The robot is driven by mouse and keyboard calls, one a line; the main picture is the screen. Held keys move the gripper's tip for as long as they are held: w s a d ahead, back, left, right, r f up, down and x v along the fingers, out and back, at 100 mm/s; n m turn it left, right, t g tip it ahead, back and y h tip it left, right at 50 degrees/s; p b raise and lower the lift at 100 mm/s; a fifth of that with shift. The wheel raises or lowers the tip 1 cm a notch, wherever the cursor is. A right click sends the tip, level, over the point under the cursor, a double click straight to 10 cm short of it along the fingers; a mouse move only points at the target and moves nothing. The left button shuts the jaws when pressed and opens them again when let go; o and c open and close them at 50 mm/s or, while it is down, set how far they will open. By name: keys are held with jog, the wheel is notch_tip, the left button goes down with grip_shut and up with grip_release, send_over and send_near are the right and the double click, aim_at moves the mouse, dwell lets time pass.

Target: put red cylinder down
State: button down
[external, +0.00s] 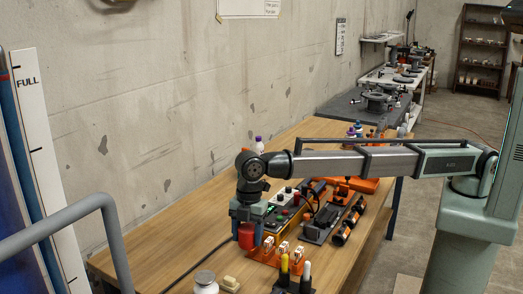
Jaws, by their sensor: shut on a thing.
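A red cylinder (247,237) is held in my gripper (246,232) in the external view. My gripper points down and is shut on the cylinder. They are over the wooden bench (198,252), to the left of the orange block row. I cannot tell whether the cylinder's underside touches anything.
An orange holder with white-topped parts (283,249) stands just right of the cylinder. A panel with knobs (284,207) and a black device (318,222) lie behind it. A white jar (206,282) and yellow and white markers (284,270) stand in front.

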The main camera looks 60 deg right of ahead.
jog(key=shift+w+a+r+m, duration=0.1)
jog(key=shift+w+a+m, duration=0.1)
jog(key=shift+m, duration=0.3)
jog(key=shift+w+a+m, duration=0.1)
jog(key=shift+w+m, duration=0.1)
jog(key=shift+m, duration=0.3)
jog(key=shift+w+m, duration=0.1)
jog(key=shift+m, duration=1.2)
jog(key=shift+f, duration=5)
jog(key=shift+f, duration=0.15)
jog(key=shift+c, duration=1.5)
grip_release()
jog(key=r, duration=0.4)
jog(key=d+r, duration=0.1)
jog(key=r, duration=0.7)
jog(key=shift+s+d+r, duration=0.1)
jog(key=shift+s+d, duration=0.1)
jog(key=shift+d, duration=0.05)
